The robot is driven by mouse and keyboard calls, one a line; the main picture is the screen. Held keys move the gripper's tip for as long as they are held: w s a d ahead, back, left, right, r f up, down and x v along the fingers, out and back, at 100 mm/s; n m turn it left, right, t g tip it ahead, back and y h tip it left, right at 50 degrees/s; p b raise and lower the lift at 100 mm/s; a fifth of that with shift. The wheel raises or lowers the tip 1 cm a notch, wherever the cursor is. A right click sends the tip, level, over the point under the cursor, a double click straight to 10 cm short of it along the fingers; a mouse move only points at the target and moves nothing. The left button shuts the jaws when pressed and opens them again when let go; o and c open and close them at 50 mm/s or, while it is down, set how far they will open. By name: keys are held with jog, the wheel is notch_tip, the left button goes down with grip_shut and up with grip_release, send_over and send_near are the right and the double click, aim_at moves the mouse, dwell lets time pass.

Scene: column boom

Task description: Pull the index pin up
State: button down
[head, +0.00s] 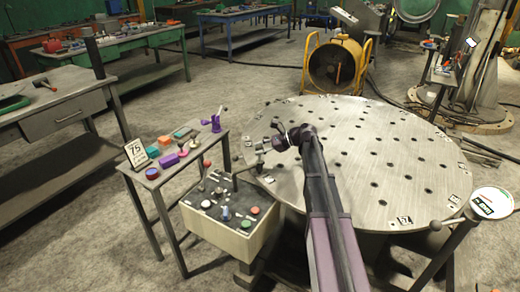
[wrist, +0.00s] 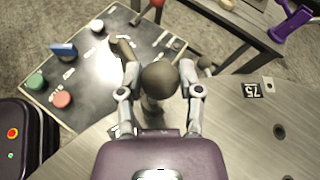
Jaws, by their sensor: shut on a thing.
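The index pin's round dark knob (wrist: 160,79) sits between my fingers in the wrist view. Its pale shank shows faintly below the knob, partly hidden by my gripper. My gripper (wrist: 158,72) is shut on the knob, with one finger on each side. In the head view my gripper (head: 272,139) is at the left edge of the round steel table (head: 385,165). There the pin is small and partly hidden, so how far it is raised cannot be told.
A control box (head: 222,240) with buttons and levers stands just left of the round table; it also fills the upper left of the wrist view (wrist: 95,75). A small side table (head: 166,172) carries coloured blocks and a "75" card. A yellow fan (head: 335,67) stands behind.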

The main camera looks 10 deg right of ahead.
jog(key=shift+w+r, duration=0.15)
jog(key=shift+r, duration=0.15)
jog(key=shift+c, duration=1.3)
grip_release()
jog(key=shift+f, duration=0.15)
jog(key=shift+f+b, duration=1.65)
jog(key=shift+b, duration=0.05)
jog(key=p+v, duration=0.6)
jog(key=v, duration=0.8)
jog(key=s+a+n+g+h+p, duration=0.3)
jog(key=s+a+n+h+p, duration=0.4)
jog(key=s+a, duration=0.5)
jog(key=s+a+r+n+h+p, duration=0.2)
jog(key=s+r+n+h+p, duration=0.2)
jog(key=s+n, duration=0.7)
jog(key=shift+s+a+r+h+p, duration=0.2)
jog(key=shift+s+h+p, duration=0.9)
jog(key=shift+p, duration=1.05)
